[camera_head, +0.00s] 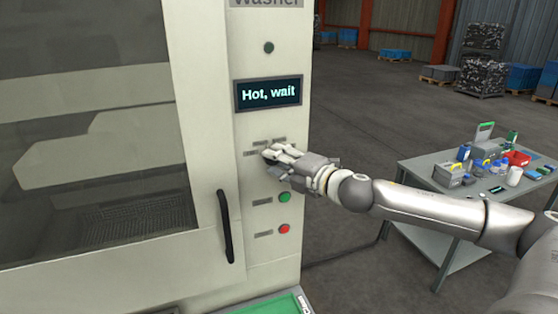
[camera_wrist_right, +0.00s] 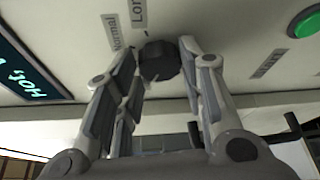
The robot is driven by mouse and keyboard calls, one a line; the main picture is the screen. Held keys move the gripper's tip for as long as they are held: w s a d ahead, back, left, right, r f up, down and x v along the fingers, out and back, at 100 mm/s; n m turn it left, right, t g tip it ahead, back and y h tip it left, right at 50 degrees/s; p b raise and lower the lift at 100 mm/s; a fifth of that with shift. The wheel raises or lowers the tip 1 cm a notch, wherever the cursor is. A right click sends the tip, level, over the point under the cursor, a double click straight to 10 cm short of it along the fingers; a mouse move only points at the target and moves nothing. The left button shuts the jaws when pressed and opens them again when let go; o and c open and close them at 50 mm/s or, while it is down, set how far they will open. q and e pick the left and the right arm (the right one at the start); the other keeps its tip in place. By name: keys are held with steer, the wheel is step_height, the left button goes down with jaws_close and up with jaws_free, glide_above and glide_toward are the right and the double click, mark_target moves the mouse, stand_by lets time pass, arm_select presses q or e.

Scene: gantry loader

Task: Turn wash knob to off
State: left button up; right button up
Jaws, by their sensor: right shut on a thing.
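The wash knob (camera_wrist_right: 158,58) is a dark round knob on the washer's pale control panel (camera_head: 262,125). In the right wrist view it sits between the two fingers of my right gripper (camera_wrist_right: 160,68), which is shut on it. The labels "Normal" and part of "Lon…" show beside the knob; its pointer direction is unclear. In the head view my right gripper (camera_head: 270,156) reaches the panel from the right, below the display, and mostly hides the knob. My left gripper is not in view.
The display (camera_head: 268,93) reads "Hot, wait". A green button (camera_head: 285,197) and a red button (camera_head: 284,229) are below the gripper. A black door handle (camera_head: 225,227) is to their left. A table (camera_head: 420,181) with several items stands at the right.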

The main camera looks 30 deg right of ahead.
steer(key=o, duration=1)
steer(key=shift+r, duration=0.1)
